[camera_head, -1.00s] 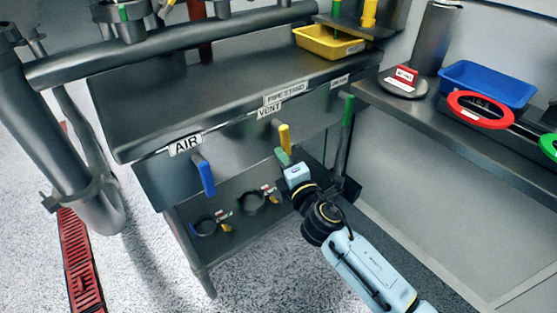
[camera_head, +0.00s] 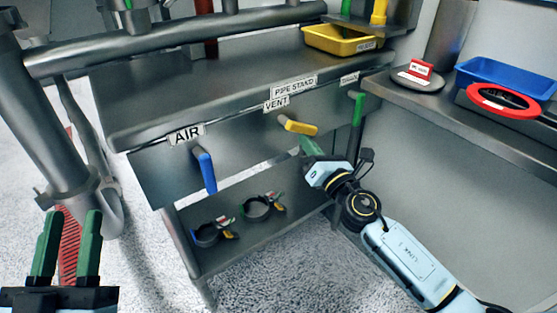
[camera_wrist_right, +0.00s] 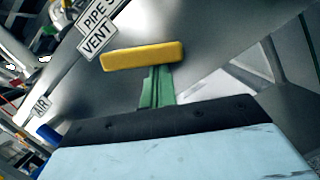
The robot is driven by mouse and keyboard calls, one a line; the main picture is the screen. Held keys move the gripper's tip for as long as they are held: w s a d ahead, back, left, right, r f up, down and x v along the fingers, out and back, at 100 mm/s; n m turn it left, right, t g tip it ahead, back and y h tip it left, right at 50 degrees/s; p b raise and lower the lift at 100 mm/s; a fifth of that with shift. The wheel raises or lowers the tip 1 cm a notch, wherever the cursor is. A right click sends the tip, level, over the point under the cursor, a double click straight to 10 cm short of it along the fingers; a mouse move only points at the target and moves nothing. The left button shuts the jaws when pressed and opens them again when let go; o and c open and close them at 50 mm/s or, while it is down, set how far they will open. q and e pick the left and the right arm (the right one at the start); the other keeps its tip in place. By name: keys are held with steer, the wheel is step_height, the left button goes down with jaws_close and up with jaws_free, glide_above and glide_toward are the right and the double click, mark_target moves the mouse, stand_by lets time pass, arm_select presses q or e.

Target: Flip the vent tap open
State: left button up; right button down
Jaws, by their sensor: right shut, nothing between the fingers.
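The vent tap's yellow handle (camera_head: 299,127) sits on the stand's front panel just below the VENT label (camera_head: 276,104). It lies close to level, pointing right and slightly down. My right gripper (camera_head: 305,143) is shut and empty, its green fingertips right below the handle. In the right wrist view the yellow handle (camera_wrist_right: 142,56) lies across just beyond the green fingertips (camera_wrist_right: 158,72); I cannot tell whether they touch it. My left gripper (camera_head: 68,240) is at the lower left, its green fingers apart and empty, far from the tap.
The blue AIR tap handle (camera_head: 206,171) hangs down to the left. A green handle (camera_head: 357,107) hangs near the right end of the panel. Two ring clamps (camera_head: 257,207) lie on the lower shelf. A yellow tray (camera_head: 338,39) and a blue tray (camera_head: 503,79) stand above.

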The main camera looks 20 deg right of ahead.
mark_target(313, 130)
steer(key=shift+w+d+r+n, duration=0.1)
steer(key=shift+d+r+n, duration=0.35)
steer(key=shift+n, duration=0.35)
steer(key=shift+w+d+r, duration=0.1)
steer(key=shift+d+r, duration=0.15)
steer(key=shift+d+r+p, duration=0.3)
steer(key=shift+r+p, duration=0.05)
steer(key=shift+r, duration=0.1)
arm_select(q)
steer(key=shift+w+f+g+y, duration=0.35)
steer(key=shift+f+g, duration=0.15)
steer(key=shift+f, duration=0.1)
arm_select(e)
steer(key=shift+w+r, duration=0.1)
arm_select(q)
steer(key=shift+f, duration=0.15)
